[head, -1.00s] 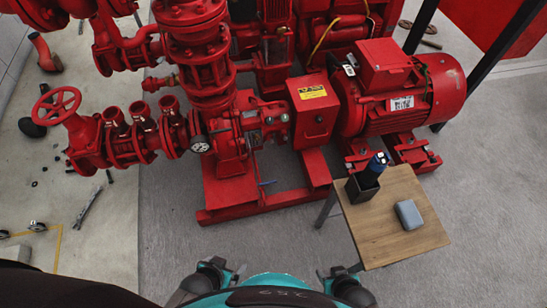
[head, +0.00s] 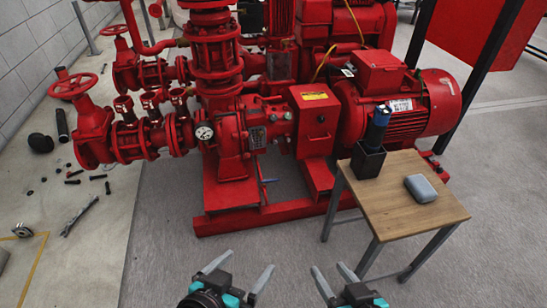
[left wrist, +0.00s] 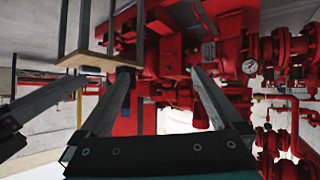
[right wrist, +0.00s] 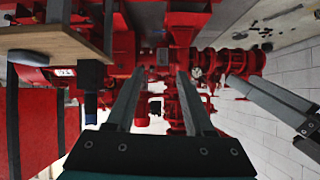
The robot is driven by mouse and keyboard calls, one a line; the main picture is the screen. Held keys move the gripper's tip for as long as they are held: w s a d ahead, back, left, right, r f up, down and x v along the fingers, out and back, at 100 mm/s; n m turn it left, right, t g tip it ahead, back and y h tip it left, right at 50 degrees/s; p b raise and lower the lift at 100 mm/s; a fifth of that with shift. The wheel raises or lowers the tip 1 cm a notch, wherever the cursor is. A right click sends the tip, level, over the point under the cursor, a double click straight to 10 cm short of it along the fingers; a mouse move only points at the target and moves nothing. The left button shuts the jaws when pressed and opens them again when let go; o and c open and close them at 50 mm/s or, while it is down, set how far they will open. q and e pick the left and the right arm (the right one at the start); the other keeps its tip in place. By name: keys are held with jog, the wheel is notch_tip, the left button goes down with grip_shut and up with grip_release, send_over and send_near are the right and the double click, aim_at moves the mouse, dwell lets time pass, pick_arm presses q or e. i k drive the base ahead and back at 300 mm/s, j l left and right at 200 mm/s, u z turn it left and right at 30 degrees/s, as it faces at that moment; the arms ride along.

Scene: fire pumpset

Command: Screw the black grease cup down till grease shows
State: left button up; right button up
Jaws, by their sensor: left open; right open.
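The red pump (head: 232,150) stands on a red base frame in the head view, with a round white gauge (head: 204,132) at its left and a dark nameplate (head: 257,138) on its side. I cannot pick out the black grease cup for certain in any view. My left gripper (head: 241,268) is open and empty above the floor in front of the base frame. My right gripper (head: 332,269) is open and empty to its right, near the small table. Both are well apart from the pump. The wrist views show both pairs of fingers spread with nothing between them.
A small wooden table (head: 405,206) stands at the right, holding a black box with a blue-topped bottle (head: 378,125) and a grey case (head: 421,188). The red motor (head: 425,100) is behind it.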

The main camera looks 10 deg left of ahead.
aim_at(272, 117)
jog(key=i+j+u, duration=0.1)
jog(key=i+j, duration=0.2)
jog(key=i+j+u, duration=0.1)
jog(key=i+j, duration=0.15)
jog(key=i, duration=0.25)
jog(key=i+j+u, duration=0.15)
jog(key=i, duration=0.3)
jog(key=i+j+u, duration=0.1)
jog(key=i+j, duration=0.15)
jog(key=i, duration=0.15)
